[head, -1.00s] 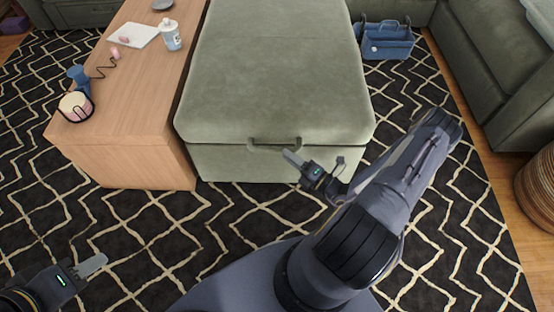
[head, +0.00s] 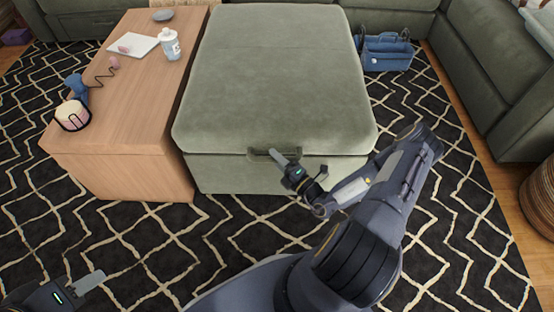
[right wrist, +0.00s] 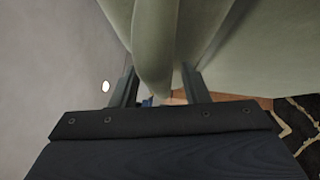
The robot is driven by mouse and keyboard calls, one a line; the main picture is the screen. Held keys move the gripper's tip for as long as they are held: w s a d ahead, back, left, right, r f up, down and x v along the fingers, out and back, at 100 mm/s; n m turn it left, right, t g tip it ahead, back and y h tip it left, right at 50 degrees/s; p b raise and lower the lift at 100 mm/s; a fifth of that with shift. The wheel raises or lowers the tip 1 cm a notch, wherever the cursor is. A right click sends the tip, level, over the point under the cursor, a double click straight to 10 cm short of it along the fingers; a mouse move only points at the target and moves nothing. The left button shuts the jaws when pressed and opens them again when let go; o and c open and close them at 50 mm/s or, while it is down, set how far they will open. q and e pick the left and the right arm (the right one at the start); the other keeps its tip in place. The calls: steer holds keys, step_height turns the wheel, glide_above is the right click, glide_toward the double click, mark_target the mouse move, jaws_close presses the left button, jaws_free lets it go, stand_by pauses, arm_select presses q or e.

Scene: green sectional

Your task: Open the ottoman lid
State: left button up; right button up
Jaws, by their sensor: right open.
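The green upholstered ottoman (head: 270,80) stands in the middle of the head view with its lid closed. A fabric handle (head: 258,154) sits at the lid's front edge. My right gripper (head: 279,157) is at this handle, at its right part. In the right wrist view the handle (right wrist: 154,45) runs between the two spread fingers of the right gripper (right wrist: 160,85), which is open. Whether a finger touches the handle cannot be told. My left gripper (head: 88,281) is low at the left of the head view, away from the ottoman; its jaw opening cannot be made out.
A wooden table (head: 130,95) stands close along the ottoman's left side, holding a bottle (head: 170,45), a notebook (head: 133,46) and a candle-like jar (head: 73,115). A blue caddy (head: 387,54) is on the patterned rug (head: 455,235) at the right. A green sofa (head: 495,75) lies beyond.

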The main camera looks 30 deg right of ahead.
jaws_close()
